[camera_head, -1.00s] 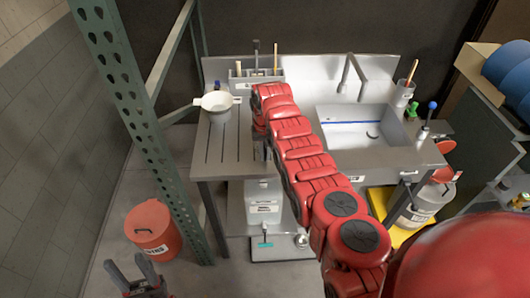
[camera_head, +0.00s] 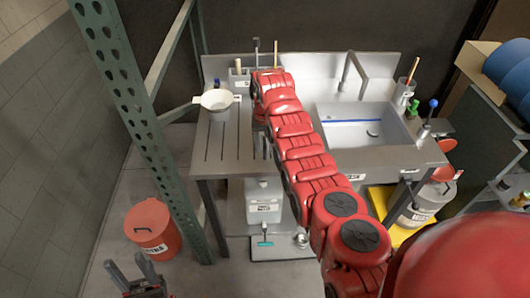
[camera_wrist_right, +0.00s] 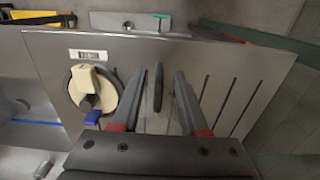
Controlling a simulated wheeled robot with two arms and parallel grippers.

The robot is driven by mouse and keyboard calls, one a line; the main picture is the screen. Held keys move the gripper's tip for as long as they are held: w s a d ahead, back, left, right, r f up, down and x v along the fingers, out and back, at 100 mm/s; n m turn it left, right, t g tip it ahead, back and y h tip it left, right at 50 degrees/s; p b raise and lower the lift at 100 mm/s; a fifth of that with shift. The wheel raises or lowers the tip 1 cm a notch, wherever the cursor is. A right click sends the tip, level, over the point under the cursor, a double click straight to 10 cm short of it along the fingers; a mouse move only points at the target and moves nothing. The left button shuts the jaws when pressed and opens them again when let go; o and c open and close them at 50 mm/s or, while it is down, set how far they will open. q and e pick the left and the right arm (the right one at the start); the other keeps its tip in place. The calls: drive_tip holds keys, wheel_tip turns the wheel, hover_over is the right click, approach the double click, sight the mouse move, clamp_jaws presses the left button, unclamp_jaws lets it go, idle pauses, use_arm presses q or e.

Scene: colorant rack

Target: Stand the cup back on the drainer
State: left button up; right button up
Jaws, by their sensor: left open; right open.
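In the right wrist view, a cream rounded object (camera_wrist_right: 87,80) with a dark ring around it and a blue piece at its lower end rests on the steel top, left of my fingers. It may be the cup, but I cannot be sure. The slotted drainer (camera_head: 229,158) is left of the sink. My right gripper (camera_wrist_right: 168,74) is open, pointing down over the drainer's sink side; its fingers also show in the head view (camera_head: 269,148). A dark narrow shape (camera_wrist_right: 157,88) lies between them; I cannot tell what it is. My left gripper (camera_head: 137,263) is open, low and away from the counter.
The sink (camera_head: 350,133) and faucet (camera_head: 354,68) are to the right. A green perforated post (camera_head: 140,120) rises on the left. An orange bucket (camera_head: 151,229) stands on the floor. My right arm hides the counter's middle.

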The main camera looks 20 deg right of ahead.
wheel_tip(320, 180, up, 8)
drive_tip(key=shift+r, duration=0.5)
